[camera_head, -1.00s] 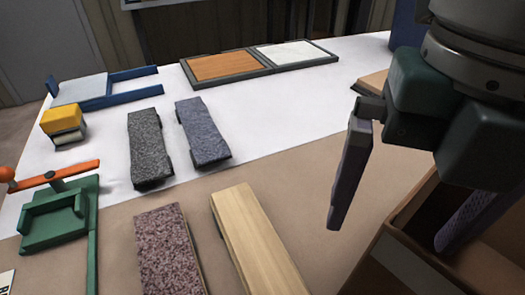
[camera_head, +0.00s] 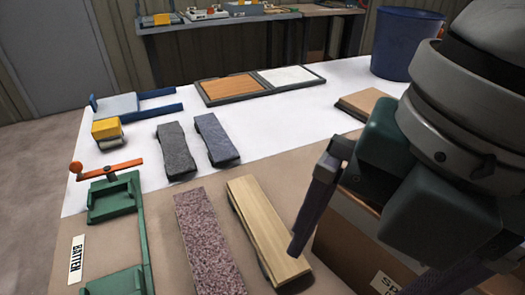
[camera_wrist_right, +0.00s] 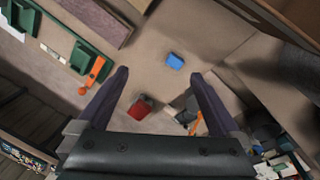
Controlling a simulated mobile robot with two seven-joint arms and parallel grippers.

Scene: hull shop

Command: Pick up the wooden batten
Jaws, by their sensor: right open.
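The wooden batten (camera_head: 262,228) is a pale, straight-grained block lying on the brown part of the bench in the head view, beside a maroon speckled slab. My right gripper (camera_head: 362,270) is to the right of the batten. The batten is not clearly identifiable there. My left gripper is not in view.
The maroon slab (camera_head: 208,240) lies close left of the batten. A green fixture (camera_head: 112,198) with an orange lever (camera_head: 108,170) stands further left. Two grey slabs (camera_head: 175,150) (camera_head: 216,140) lie behind. A brown box (camera_head: 345,235) stands at right, below my right arm.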

